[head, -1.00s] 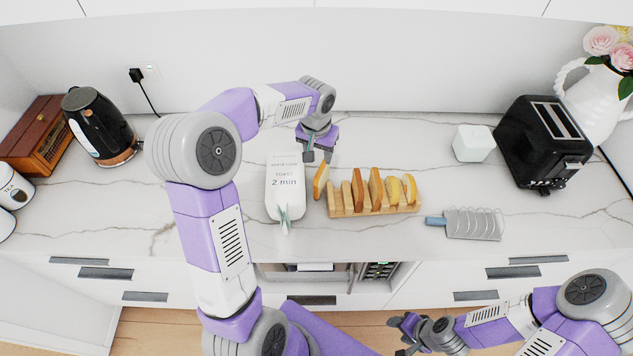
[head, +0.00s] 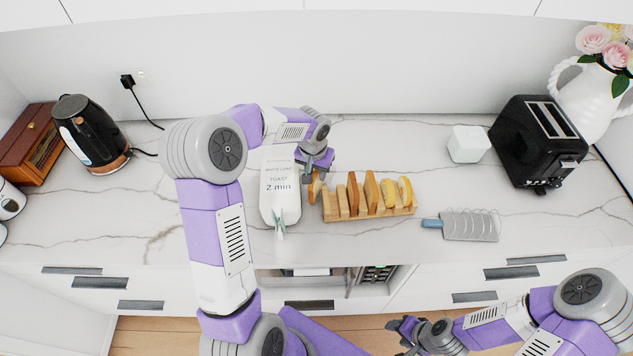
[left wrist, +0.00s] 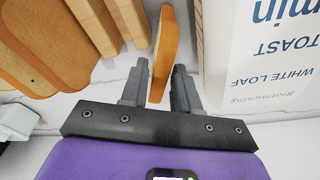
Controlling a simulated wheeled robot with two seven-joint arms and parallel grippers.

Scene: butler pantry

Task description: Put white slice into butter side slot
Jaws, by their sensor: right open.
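A bread slice with an orange-brown crust (head: 314,187) stands on the counter between the white sign and the wooden rack. My left gripper (head: 311,176) is over it from above. In the left wrist view the slice (left wrist: 165,45) is between the open fingers of my left gripper (left wrist: 160,90), with a gap at the right finger. Its face colour is mostly hidden. The black toaster (head: 530,150) at the right has two empty-looking top slots; the left slot (head: 545,120) is nearer the white box (head: 467,144). No label shows. My right gripper (head: 412,333) is open and empty, low in front of the counter.
The white sign (head: 280,205) reads "toast 2 min" and stands close beside the slice. The wooden rack (head: 370,212) holds several slices. A kettle (head: 90,135) is at left. The counter's middle back is clear.

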